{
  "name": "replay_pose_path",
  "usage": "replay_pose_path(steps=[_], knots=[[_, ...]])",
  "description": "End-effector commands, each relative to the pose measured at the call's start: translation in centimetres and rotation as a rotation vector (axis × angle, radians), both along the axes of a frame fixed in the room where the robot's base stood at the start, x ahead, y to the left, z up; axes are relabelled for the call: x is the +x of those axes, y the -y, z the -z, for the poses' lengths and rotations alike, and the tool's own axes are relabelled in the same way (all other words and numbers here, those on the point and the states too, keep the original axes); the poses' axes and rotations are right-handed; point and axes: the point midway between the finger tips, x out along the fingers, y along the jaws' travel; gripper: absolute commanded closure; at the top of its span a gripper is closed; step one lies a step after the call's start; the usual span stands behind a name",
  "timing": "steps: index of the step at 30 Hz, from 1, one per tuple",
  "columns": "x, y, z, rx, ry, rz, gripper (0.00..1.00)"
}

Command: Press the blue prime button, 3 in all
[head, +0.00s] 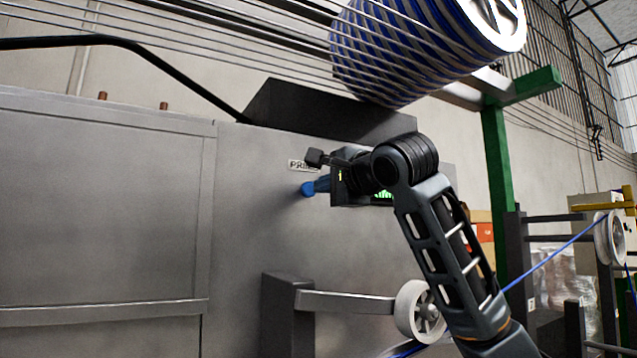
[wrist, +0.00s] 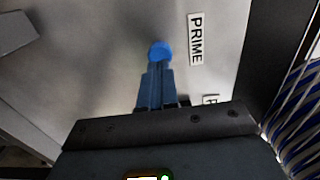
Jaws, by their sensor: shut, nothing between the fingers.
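The blue prime button (head: 307,189) is on the grey metal cabinet face, just under a PRIME label (head: 303,165). In the wrist view the round button (wrist: 160,50) shows beside the PRIME label (wrist: 195,38). My gripper (head: 317,186) is right in front of the button in the head view. In the wrist view its two blue fingers (wrist: 157,66) are shut together with nothing between them. Their tips line up with the button and overlap its lower edge. I cannot tell whether they touch it or stop just short. My wrist partly hides the panel behind it.
A second label (wrist: 209,100) is partly covered in the wrist view. A spool of blue and white cable (head: 405,45) hangs above. A white pulley (head: 419,311) is below.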

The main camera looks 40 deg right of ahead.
Motion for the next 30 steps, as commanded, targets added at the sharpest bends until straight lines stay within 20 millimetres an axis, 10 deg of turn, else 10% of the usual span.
replay_pose_path(steps=[30], knots=[[3.2,0.4,-1.7,0.001,0.029,-0.013,1.00]])
